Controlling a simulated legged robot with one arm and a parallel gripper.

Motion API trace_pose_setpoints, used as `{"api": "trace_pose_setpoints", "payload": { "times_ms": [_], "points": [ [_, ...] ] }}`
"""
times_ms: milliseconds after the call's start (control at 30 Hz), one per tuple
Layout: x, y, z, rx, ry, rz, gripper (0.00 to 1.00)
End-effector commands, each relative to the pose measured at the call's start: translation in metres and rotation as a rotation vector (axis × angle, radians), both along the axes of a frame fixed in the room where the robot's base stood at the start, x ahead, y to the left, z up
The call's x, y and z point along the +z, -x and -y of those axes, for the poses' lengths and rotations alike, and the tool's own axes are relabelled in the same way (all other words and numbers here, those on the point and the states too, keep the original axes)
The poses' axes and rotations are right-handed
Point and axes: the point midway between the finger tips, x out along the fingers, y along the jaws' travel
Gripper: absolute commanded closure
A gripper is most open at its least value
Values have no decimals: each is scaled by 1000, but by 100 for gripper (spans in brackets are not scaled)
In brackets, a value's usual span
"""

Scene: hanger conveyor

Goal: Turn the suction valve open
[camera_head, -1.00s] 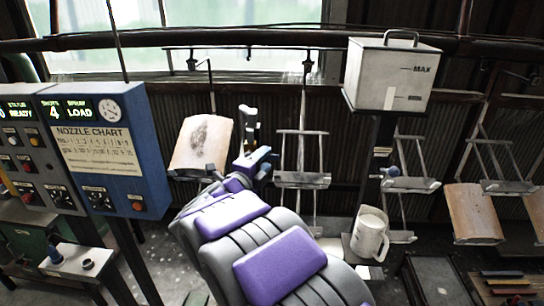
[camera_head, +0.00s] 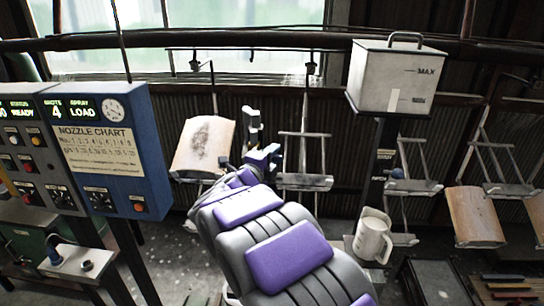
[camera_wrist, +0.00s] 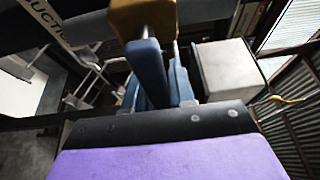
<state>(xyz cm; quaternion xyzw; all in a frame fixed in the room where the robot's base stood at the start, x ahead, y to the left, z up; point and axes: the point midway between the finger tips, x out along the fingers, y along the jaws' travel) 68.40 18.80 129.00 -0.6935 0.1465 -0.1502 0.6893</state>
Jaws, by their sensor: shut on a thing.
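My gripper (camera_wrist: 160,45) shows in the wrist view as two blue fingers. Their tips meet a brownish-yellow part (camera_wrist: 140,18) at the top, which appears to be the suction valve's handle, and the gripper is shut on it. Beside it runs a dark body with a white label ending in "UCTION" (camera_wrist: 50,18). In the head view, my gripper (camera_head: 263,157) is small, at the end of my purple and grey arm. A white and black upright piece (camera_head: 253,125) stands just above it. The handle's exact angle cannot be told.
A blue control panel (camera_head: 152,165) with a nozzle chart stands left. A white box marked MAX (camera_head: 375,75) sits on a dark post at right, with a pale jug (camera_head: 372,238) below. Hanging racks (camera_head: 303,182) and a tan plate (camera_head: 190,160) are behind my gripper.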

Motion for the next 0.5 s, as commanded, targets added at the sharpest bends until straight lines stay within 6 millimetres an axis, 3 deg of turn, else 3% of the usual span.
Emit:
{"api": "trace_pose_setpoints", "payload": {
  "times_ms": [133,500],
  "points": [
    [-3,0,7,-6,-3,-7,100],
    [-5,-1,10,-12,-5,-10,100]
  ]
}}
